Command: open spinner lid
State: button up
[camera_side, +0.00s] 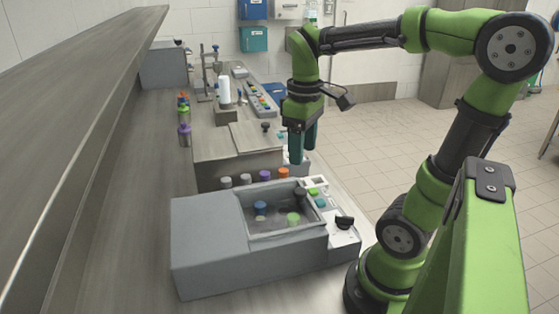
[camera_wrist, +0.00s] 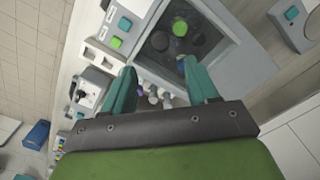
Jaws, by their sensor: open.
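The spinner (camera_side: 215,245) is a grey box at the front of the bench. Its lid (camera_side: 268,232) is a dark, see-through panel in a light frame, lying flat over the well and appearing shut. Blue-topped and green-topped items show through it. In the wrist view the lid (camera_wrist: 222,35) is at the top, with a green round item and dark round ones beneath. My gripper (camera_side: 303,150) points down with teal fingers, above and behind the spinner, apart from it. In the wrist view my gripper (camera_wrist: 159,66) is open, with nothing held between its fingers.
A control strip with green (camera_side: 313,191) and teal (camera_side: 320,203) buttons and a black knob (camera_side: 344,223) lies at the spinner's right. Several capped tubes (camera_side: 264,175) stand just behind the spinner. A wood-topped box (camera_side: 225,165) stands behind them. A dark shelf (camera_side: 80,90) runs along the left.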

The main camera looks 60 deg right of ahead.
aim_at(300, 191)
notch_tip(300, 191, down, 10)
jog(key=shift+f, duration=0.25)
grip_shut()
dwell(0.4)
